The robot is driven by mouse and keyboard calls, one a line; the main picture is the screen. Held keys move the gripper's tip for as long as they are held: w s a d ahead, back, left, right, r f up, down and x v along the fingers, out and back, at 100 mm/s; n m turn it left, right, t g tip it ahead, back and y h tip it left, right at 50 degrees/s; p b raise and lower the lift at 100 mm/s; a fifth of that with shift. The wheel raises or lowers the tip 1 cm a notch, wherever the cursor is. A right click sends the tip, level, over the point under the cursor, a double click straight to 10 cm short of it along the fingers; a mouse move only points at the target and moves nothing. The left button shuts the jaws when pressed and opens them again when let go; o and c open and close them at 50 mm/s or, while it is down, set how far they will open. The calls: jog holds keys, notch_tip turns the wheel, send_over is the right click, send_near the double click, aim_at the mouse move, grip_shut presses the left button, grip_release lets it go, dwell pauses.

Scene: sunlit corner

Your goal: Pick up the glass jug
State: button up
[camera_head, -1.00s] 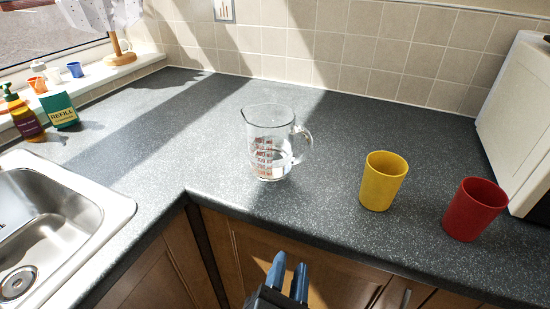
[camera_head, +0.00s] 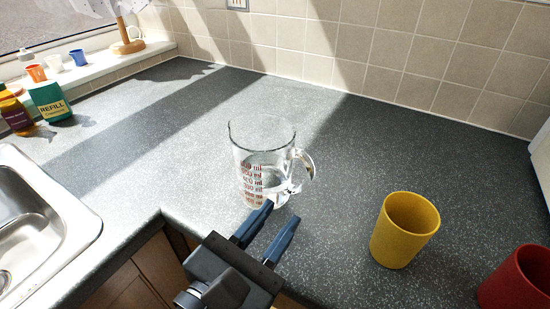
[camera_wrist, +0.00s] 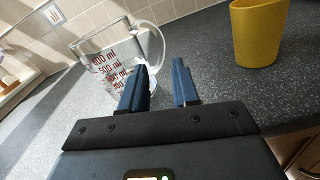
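The glass jug (camera_head: 262,165) stands upright on the dark speckled counter, clear with red measuring marks and its handle on the right side. In the wrist view the jug (camera_wrist: 108,62) is at the upper left, just beyond the left finger, which overlaps its lower part. My gripper (camera_head: 282,212) is in front of the jug at the counter's front edge, with its blue fingers apart and pointing toward the jug's base. The wrist view shows my gripper (camera_wrist: 158,80) open with nothing between the fingers. I cannot tell whether a fingertip touches the glass.
A yellow cup (camera_head: 404,230) stands right of the jug, and a red cup (camera_head: 518,280) is farther right. A sink (camera_head: 35,215) is at the left, with a green refill pack (camera_head: 50,102) behind it. The counter (camera_head: 340,130) behind the jug is clear.

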aim_at(305, 181)
jog(key=shift+x, duration=3.95)
jog(key=shift+c, duration=0.4)
grip_shut()
